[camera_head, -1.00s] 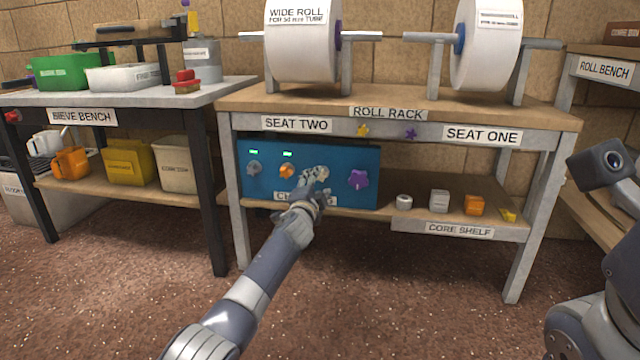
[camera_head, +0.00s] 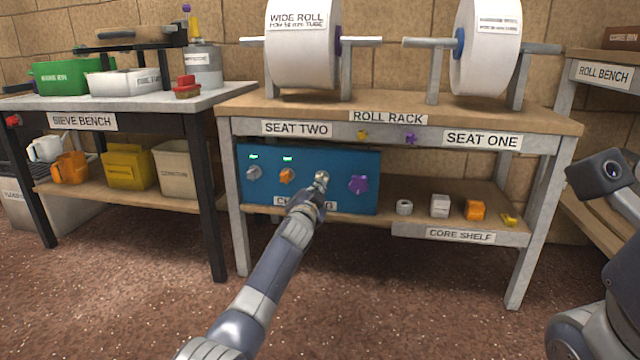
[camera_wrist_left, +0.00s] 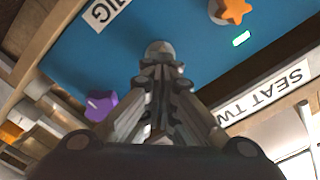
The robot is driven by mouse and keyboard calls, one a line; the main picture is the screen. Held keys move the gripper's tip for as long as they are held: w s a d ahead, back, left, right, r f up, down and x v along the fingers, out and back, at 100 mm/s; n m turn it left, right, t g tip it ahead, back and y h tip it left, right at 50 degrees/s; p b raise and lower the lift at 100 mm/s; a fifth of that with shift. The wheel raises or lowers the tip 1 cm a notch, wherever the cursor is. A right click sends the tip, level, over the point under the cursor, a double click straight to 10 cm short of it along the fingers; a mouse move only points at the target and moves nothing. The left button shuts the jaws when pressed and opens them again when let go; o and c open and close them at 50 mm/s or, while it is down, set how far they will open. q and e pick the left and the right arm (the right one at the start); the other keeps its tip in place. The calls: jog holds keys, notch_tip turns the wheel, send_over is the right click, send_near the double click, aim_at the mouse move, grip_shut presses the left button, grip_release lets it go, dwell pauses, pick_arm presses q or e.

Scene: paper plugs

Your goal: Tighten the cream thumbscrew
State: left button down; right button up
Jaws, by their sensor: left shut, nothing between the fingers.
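A blue panel (camera_head: 347,160) on the rack's lower shelf carries a grey knob (camera_head: 253,172), an orange star knob (camera_head: 286,175) and a purple star knob (camera_head: 358,184). My left gripper (camera_head: 320,182) is shut and empty, in front of the panel between the orange and purple knobs. In the left wrist view its fingers (camera_wrist_left: 160,75) converge on a rounded grey shape (camera_wrist_left: 160,48); I cannot tell whether this is the cream thumbscrew or the fingertips. No cream thumbscrew shows clearly. The wrist view also shows the purple knob (camera_wrist_left: 100,104) and orange knob (camera_wrist_left: 236,10).
The roll rack (camera_head: 400,107) bears two white rolls above the panel. Small cores, including an orange one (camera_head: 474,209), stand on the shelf right of the panel. The sieve bench (camera_head: 150,101) is at left. Below the panel, the floor (camera_head: 400,290) is clear.

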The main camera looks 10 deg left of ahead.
dwell(0.4)
pick_arm(q)
jog(key=m+p, duration=0.4)
jog(key=m, duration=1.5)
jog(key=c, duration=1.2)
grip_release()
jog(key=shift+c, duration=0.2)
